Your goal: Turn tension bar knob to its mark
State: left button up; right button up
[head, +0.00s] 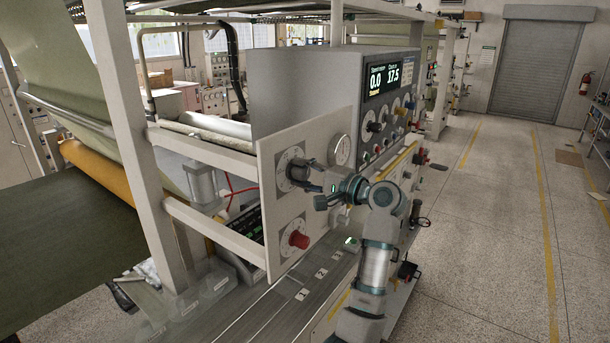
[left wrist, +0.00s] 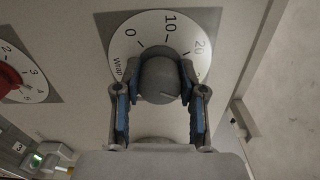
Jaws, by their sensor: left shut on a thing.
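A dark grey round knob (head: 297,170) sits on the upper white dial of the pale side panel (head: 268,205). In the left wrist view the grey knob (left wrist: 161,80) is in the middle of its dial (left wrist: 128,57), which reads 0, 10, 20 and partly hidden text starting "Wrap". A thin pale line on the knob points to the lower right. My left gripper (head: 307,180) is shut on this knob, with one blue-padded finger on each side; the wrist view shows both fingers (left wrist: 160,90). A target mark cannot be made out. My right gripper is out of view.
A red knob (head: 299,240) on a second dial is below; it also shows in the wrist view (left wrist: 10,76). A gauge (head: 342,150) and control console (head: 385,110) with a lit display stand to the right. A white frame post (head: 130,130) stands left.

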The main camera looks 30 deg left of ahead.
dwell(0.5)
pick_arm(q)
jog(key=o, duration=1)
jog(key=shift+o, duration=0.8)
jog(key=shift+w+a+f, duration=0.1)
jog(key=shift+a, duration=0.15)
jog(key=d, duration=1.2)
jog(key=shift+s, duration=0.35)
jog(key=shift+a+f, duration=0.1)
jog(key=shift+a, duration=0.05)
